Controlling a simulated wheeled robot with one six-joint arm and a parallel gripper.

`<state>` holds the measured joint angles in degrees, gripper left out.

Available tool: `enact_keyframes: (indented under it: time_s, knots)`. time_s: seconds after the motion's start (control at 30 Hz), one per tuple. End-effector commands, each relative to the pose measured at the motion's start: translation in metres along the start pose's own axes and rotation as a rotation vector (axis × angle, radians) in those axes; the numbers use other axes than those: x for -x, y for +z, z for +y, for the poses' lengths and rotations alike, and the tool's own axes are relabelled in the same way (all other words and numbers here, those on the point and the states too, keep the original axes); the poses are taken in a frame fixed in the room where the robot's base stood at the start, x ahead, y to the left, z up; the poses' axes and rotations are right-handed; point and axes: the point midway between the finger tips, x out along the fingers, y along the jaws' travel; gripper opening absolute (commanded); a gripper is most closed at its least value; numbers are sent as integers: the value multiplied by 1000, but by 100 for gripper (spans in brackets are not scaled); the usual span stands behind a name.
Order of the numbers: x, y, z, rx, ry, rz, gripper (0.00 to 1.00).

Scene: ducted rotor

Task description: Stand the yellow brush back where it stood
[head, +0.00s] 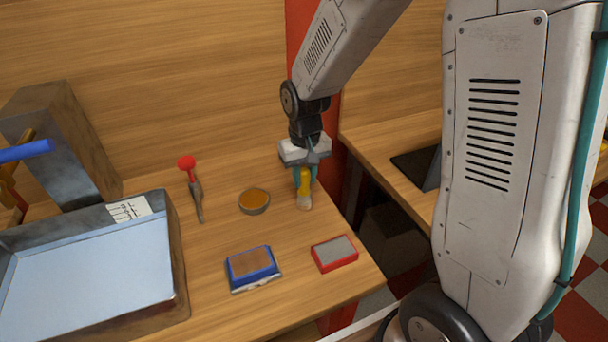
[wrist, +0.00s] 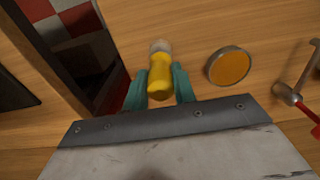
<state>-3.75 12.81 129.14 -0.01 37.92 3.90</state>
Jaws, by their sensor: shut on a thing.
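The yellow brush (head: 304,186) is upright at the right end of the wooden table, with its pale bristle end down. My gripper (head: 303,174) is above the table and shut on the brush's yellow handle. The wrist view also shows the brush (wrist: 159,75) between the two teal fingers (wrist: 160,84). The bristle end is at or very near the table top; I cannot tell whether it touches. The top of the handle is partly hidden by my gripper.
A round dish of orange-brown stuff (head: 254,201) lies just left of the brush. A blue-framed pad (head: 252,268), a red-framed grey block (head: 334,253), a red-knobbed tool (head: 195,187) and a metal tray (head: 176,265) share the table. The table's right edge is close.

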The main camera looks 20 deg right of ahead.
Motion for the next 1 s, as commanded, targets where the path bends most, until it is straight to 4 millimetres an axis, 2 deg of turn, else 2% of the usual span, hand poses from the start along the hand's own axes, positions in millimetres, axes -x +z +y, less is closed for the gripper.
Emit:
enact_keyframes:
  time_s: [0.13,0.17,0.23,0.5,0.63,0.77,1.0]
  knots:
    - [-3,0,-1,1,0,0,4]
    - [-3,0,-1,2,0,0,29]
    - [-3,0,-2,3,0,1,48]
    - [-2,0,-2,3,0,0,48]
    - [6,0,-2,3,0,1,48]
    - [27,-1,-2,3,0,6,48]
    - [80,-1,-2,2,0,5,48]
